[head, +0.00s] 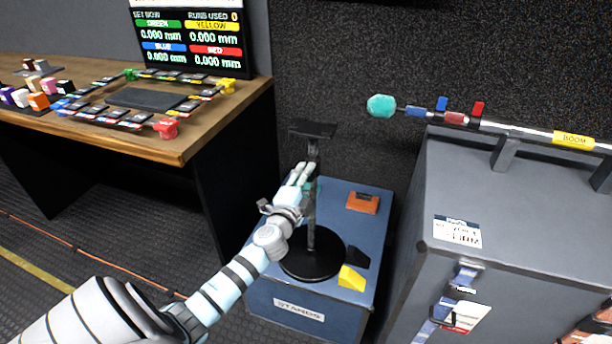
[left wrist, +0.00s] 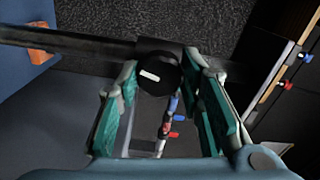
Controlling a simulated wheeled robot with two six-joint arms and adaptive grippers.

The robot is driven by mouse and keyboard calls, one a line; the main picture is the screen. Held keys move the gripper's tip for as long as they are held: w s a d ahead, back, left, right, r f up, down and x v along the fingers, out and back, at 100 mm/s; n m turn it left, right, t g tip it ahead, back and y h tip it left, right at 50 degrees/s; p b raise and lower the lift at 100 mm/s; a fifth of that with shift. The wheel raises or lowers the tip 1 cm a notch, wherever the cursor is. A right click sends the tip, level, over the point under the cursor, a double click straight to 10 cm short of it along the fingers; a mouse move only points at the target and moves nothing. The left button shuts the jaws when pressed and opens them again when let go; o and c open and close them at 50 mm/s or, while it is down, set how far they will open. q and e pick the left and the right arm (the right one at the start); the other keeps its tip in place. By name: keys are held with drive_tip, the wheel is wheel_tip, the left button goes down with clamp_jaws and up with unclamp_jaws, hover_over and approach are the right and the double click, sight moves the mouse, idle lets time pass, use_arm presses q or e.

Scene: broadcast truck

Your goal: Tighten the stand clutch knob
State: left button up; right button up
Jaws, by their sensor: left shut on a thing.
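The black stand (head: 311,228) has a round base, an upright pole and a flat plate on top, and stands upright on the blue box marked STANDS. My left gripper (head: 303,172) is at the upper part of the pole. In the left wrist view the round black clutch knob (left wrist: 158,75), with a white mark on its face, sits between the green finger pads of my left gripper (left wrist: 160,84). The fingers are shut on the knob. In the head view the gripper hides the knob. My right gripper is not in view.
A wooden desk (head: 165,145) with a screen (head: 190,38) is at left.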

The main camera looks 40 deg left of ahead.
use_arm(q)
drive_tip(key=shift+m+p, duration=1.55)
drive_tip(key=shift+m, duration=5.35)
drive_tip(key=shift+f, duration=0.1)
drive_tip(key=o, duration=1.2)
drive_tip(key=shift+c, duration=0.2)
